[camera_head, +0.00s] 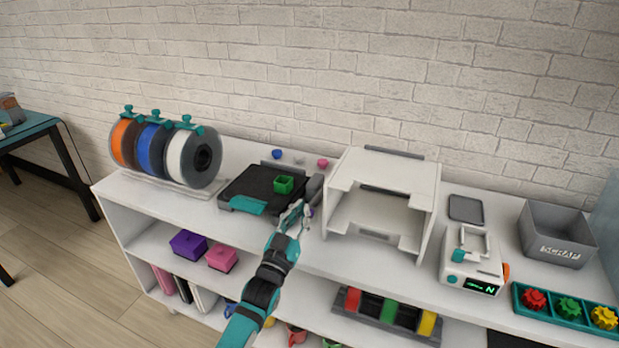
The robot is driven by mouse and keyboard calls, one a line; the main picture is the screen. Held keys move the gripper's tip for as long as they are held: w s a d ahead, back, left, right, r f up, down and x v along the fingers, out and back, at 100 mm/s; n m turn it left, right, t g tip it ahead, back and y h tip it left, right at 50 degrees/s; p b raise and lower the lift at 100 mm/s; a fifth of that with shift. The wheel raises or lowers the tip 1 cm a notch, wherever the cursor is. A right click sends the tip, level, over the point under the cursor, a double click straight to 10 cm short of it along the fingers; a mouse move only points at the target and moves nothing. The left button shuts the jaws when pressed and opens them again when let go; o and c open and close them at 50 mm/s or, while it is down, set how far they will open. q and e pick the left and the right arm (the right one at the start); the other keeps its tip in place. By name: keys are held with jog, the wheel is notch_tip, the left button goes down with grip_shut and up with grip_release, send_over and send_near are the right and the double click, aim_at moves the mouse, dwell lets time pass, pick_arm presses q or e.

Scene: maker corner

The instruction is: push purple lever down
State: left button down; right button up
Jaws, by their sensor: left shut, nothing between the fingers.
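My left gripper (301,210) reaches up from the bottom of the head view to the front right of the black printer bed (258,183). Its fingers are shut with nothing between them. A small purple bit (310,212) shows right beside the fingertips, mostly hidden by them; it may be the purple lever. I cannot tell whether the fingers touch it or how far it is tilted. A dark grey upright part (315,187) stands just behind the fingers. My right gripper is out of view.
The white open-fronted frame (341,194) stands close to the right of my gripper. Filament spools (204,158) are at the left. A white device (472,262), grey bin (557,236) and gear tray (520,294) are at the right.

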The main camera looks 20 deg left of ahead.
pick_arm(q)
jog(key=shift+s+f+b, duration=0.2)
jog(key=shift+f+b, duration=0.1)
jog(key=shift+f, duration=0.45)
jog(key=shift+s+f+b, duration=0.2)
jog(key=shift+f+b, duration=0.05)
jog(key=shift+f, duration=0.5)
jog(key=shift+w, duration=0.15)
